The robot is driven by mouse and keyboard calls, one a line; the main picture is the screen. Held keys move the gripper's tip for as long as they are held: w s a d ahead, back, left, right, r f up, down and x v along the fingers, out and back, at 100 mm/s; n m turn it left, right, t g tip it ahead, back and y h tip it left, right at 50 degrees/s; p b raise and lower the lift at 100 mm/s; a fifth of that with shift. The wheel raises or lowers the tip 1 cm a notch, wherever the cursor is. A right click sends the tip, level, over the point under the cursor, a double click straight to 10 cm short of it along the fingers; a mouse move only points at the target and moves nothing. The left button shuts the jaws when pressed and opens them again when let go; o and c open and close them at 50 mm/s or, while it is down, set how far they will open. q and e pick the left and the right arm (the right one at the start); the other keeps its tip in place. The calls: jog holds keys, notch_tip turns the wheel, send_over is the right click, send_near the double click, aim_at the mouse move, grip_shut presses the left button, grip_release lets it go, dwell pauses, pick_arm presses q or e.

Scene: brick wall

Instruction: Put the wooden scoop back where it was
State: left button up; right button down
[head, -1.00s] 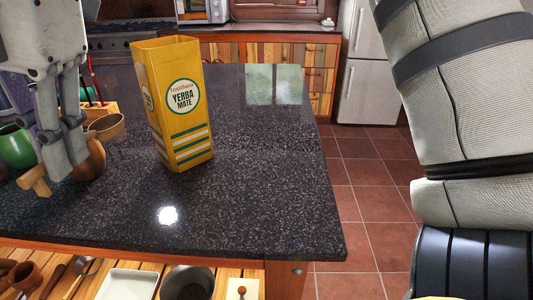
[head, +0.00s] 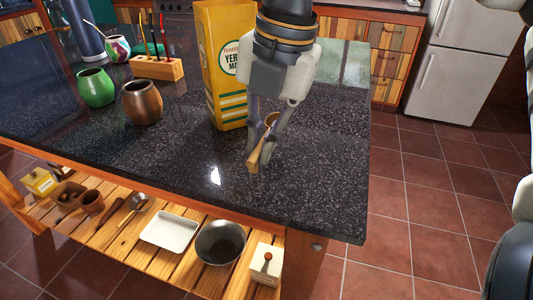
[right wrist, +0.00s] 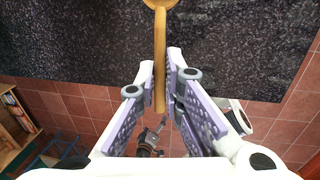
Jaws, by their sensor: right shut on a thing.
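My right gripper (head: 265,140) is shut on the handle of the wooden scoop (head: 256,160). It holds the scoop over the dark granite counter (head: 190,165), in front of the yellow yerba mate container (head: 228,110). The gripper hides part of the scoop. In the right wrist view the scoop's handle (right wrist: 160,60) lies between the two fingertips, and its round bowl is cut off at the top edge. My left gripper does not show.
A brown gourd (head: 142,103), a green gourd (head: 96,88) and a wooden holder (head: 157,68) stand left of the container. The counter's front right is clear.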

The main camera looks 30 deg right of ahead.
aim_at(262, 175)
jog(key=shift+d+f, duration=0.15)
jog(key=shift+f, duration=0.75)
jog(key=shift+d+f, duration=0.15)
jog(key=shift+f, duration=0.75)
jog(key=shift+f, duration=0.2)
jog(key=c, duration=1.7)
grip_release()
notch_tip(262, 175, up, 12)
jog(key=s+d, duration=0.1)
jog(key=shift+s+d, duration=0.2)
jog(key=shift+s, duration=0.15)
jog(key=shift+r, duration=0.1)
